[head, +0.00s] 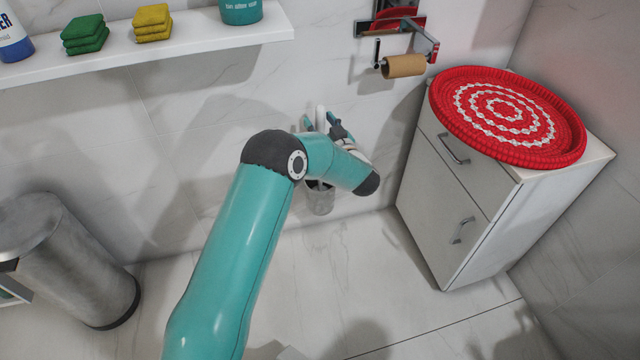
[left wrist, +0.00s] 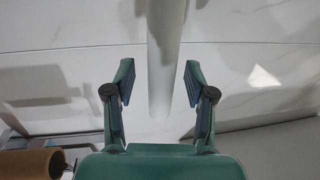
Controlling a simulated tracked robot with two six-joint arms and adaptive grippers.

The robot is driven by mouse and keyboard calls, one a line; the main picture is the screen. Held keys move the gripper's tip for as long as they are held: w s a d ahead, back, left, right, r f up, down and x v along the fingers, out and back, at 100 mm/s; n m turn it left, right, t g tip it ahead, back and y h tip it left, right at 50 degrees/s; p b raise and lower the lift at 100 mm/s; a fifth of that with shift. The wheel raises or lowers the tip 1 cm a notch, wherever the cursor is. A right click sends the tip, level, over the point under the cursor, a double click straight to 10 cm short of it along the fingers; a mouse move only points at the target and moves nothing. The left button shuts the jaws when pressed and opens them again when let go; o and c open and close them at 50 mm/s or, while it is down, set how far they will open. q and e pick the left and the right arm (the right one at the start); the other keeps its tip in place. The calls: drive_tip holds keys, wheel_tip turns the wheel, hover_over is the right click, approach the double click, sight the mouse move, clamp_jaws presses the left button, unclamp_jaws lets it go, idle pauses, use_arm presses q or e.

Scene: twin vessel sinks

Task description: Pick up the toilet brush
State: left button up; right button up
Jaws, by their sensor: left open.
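The toilet brush has a white upright handle (head: 320,117) and stands in a grey, see-through-looking holder (head: 320,202) on the floor by the wall. My left gripper (head: 322,124) is at the upper part of the handle, with its wrist partly hiding the brush. In the left wrist view the white handle (left wrist: 164,70) runs between the two fingers of the open left gripper (left wrist: 159,66). A gap shows on both sides of the handle there. The brush head is hidden. My right gripper is not in view.
A white cabinet (head: 455,215) with a red round woven tray (head: 450,92) on top stands at right. A paper roll holder with a cardboard roll (head: 404,67) is on the wall. A metal bin (head: 75,260) stands at left, below a white shelf (head: 200,42) with sponges (head: 152,22).

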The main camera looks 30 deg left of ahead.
use_arm(q)
clamp_jaws()
drive_tip(key=shift+r, duration=0.15)
idle(0.4)
